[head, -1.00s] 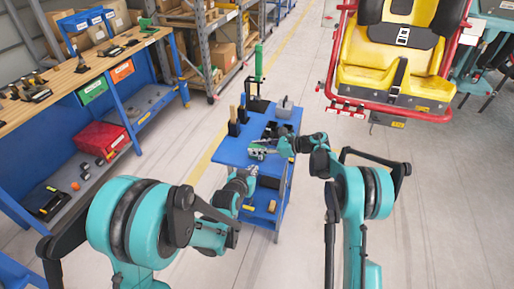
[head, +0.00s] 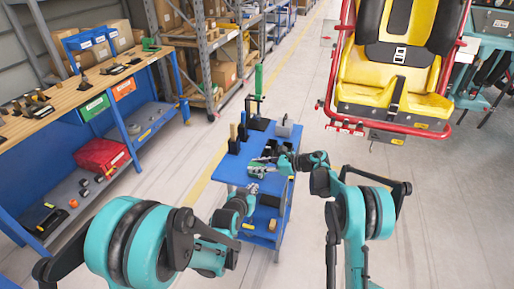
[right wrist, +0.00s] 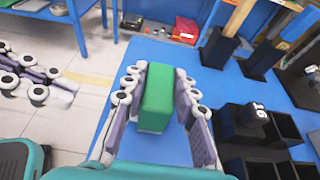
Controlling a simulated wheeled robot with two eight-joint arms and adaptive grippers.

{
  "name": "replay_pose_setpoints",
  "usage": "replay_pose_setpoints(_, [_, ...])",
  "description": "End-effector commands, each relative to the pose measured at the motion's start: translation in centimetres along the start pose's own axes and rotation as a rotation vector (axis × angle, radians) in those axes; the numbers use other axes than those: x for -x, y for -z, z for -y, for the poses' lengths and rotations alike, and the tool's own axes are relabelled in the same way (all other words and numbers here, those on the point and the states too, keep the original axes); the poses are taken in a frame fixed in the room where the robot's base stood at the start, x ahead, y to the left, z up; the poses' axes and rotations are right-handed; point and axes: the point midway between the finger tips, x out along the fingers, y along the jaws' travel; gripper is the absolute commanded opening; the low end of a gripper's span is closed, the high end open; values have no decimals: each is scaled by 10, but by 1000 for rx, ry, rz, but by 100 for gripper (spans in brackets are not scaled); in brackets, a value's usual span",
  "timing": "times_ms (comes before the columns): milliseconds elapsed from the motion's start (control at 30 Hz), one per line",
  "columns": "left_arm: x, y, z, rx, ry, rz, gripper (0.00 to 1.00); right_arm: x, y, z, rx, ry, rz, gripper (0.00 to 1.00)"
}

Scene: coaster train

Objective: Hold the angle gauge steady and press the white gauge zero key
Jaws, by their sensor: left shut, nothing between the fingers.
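A green block with a pale lower edge, which looks like the angle gauge (right wrist: 158,97), stands between the fingers of my right gripper (right wrist: 162,82) in the right wrist view. The fingers are against its two sides. In the head view my right gripper (head: 262,165) is over the blue cart top, and the block is too small to make out clearly. My left gripper (head: 252,187) is shut and empty at the cart's near left edge. It also shows in the right wrist view (right wrist: 55,85), left of the block and apart from it. The white zero key is not visible.
The blue cart top (right wrist: 205,60) carries black holders (right wrist: 225,48) with wooden-handled pieces and a black compartment tray (right wrist: 250,135). A green-handled upright tool (head: 258,80) stands at the cart's back. A workbench (head: 90,85) is at left, a yellow coaster seat (head: 395,95) at right.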

Motion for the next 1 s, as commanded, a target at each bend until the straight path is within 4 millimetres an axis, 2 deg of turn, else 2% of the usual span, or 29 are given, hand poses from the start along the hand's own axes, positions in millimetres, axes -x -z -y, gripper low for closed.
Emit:
replay_pose_setpoints(33, [0,0,0,0,0,0,0,0,0,0,0,0,0,43])
replay_pose_setpoints(67, [0,0,0,0,0,0,0,0,0,0,0,0,0,50])
replay_pose_setpoints(367, [0,0,0,0,0,0,0,1,0,0,0,0,0,51])
replay_pose_setpoints(467, [0,0,0,0,0,0,0,7,0,1,0,2,0,51])
replay_pose_setpoints(567, [0,0,0,0,0,0,0,21,0,1,-1,2,0,51])
replay_pose_setpoints(900, [0,0,0,0,0,0,0,94,0,1,-2,2,0,51])
replay_pose_setpoints(1000, [0,0,0,0,0,0,0,108,0,1,-1,1,0,51])
